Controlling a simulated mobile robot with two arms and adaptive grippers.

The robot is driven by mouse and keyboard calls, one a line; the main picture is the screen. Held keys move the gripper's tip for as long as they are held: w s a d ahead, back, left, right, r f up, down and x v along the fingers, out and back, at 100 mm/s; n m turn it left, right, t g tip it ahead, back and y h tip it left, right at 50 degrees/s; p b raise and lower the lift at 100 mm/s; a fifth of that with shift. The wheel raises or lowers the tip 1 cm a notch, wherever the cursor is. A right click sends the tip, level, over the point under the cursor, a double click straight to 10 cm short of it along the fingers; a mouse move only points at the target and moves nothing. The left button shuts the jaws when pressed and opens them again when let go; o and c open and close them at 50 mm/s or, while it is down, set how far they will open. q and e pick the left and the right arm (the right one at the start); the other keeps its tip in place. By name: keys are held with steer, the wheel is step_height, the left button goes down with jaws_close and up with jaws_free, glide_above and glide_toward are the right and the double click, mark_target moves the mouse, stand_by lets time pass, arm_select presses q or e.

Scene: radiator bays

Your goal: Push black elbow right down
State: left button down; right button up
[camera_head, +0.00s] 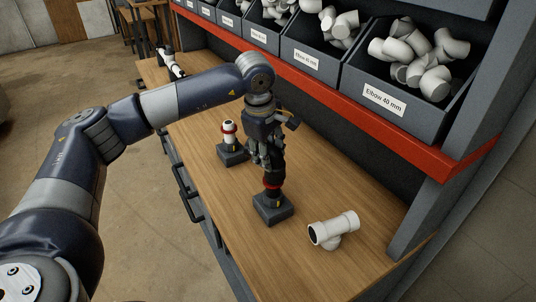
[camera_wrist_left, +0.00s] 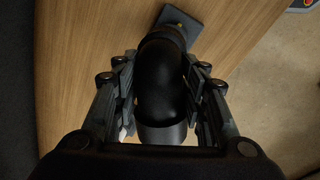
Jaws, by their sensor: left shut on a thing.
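The black elbow (camera_head: 274,168) is below my left gripper (camera_head: 265,146) in the head view, above a dark square stand (camera_head: 273,208) with a red ring (camera_head: 271,184) at its post. The elbow's lower end meets the red ring; I cannot tell how far down it sits. In the left wrist view the elbow (camera_wrist_left: 160,85) fills the space between the two fingers of my left gripper (camera_wrist_left: 160,92), which is shut on it. The stand's corner (camera_wrist_left: 181,22) shows beyond it. My right gripper is not in view.
A second stand (camera_head: 233,152) with a white and red fitting (camera_head: 229,130) is just behind left. A white tee fitting (camera_head: 333,230) lies on the wooden bench (camera_head: 225,205) to the right. Grey bins of white fittings, one labelled Elbow 40 mm (camera_head: 384,101), line the red-edged shelf (camera_head: 350,119) behind.

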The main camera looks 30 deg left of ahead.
arm_select(q)
steer(key=f, duration=0.3)
steer(key=shift+s+a, duration=0.1)
steer(key=shift+a, duration=0.1)
steer(key=shift+w+a+f+g, duration=0.2)
steer(key=shift+w+f, duration=0.1)
steer(key=shift+w, duration=0.2)
steer(key=shift+w+a+f+g, duration=0.15)
steer(key=shift+w+f, duration=0.15)
steer(key=shift+w, duration=0.15)
steer(key=shift+s+d+r, duration=0.1)
steer(key=shift+s+r, duration=0.05)
steer(key=shift+s, duration=0.15)
steer(key=shift+s+d+r, duration=0.1)
steer(key=shift+s+d, duration=0.05)
steer(key=shift+f+b, duration=0.3)
steer(key=shift+b, duration=0.15)
steer(key=shift+s, duration=0.1)
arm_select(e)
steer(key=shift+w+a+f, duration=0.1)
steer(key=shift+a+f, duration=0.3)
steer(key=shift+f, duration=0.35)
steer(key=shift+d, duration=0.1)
